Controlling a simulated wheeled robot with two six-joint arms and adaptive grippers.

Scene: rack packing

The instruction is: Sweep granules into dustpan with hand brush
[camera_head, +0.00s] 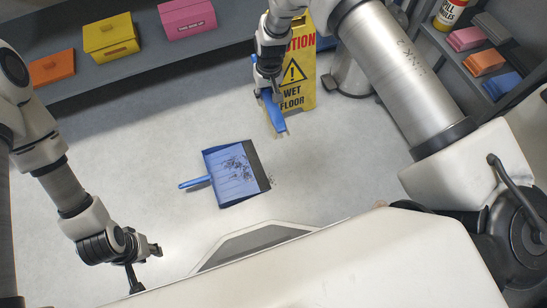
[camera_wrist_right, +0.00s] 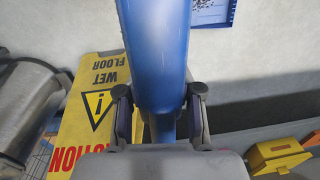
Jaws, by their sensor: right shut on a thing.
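A blue dustpan (camera_head: 228,188) with a dark front lip lies on the floor, its handle pointing left. Dark granules (camera_head: 236,168) are spread inside it, and a few small specks (camera_head: 273,181) lie on the floor just right of the lip. My right gripper (camera_head: 266,88) is shut on the blue hand brush (camera_head: 278,123), held above and right of the dustpan. The brush fills the middle of the right wrist view (camera_wrist_right: 158,60), between both fingers; a corner of the dustpan (camera_wrist_right: 212,23) shows at the top. My left gripper (camera_head: 147,262) is empty, its fingers apart, at lower left.
A yellow wet floor sign (camera_head: 298,75) stands close behind the brush. A grey metal bin (camera_head: 350,72) is right of it. Shelves with coloured boxes (camera_head: 110,37) run along the back left and upper right.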

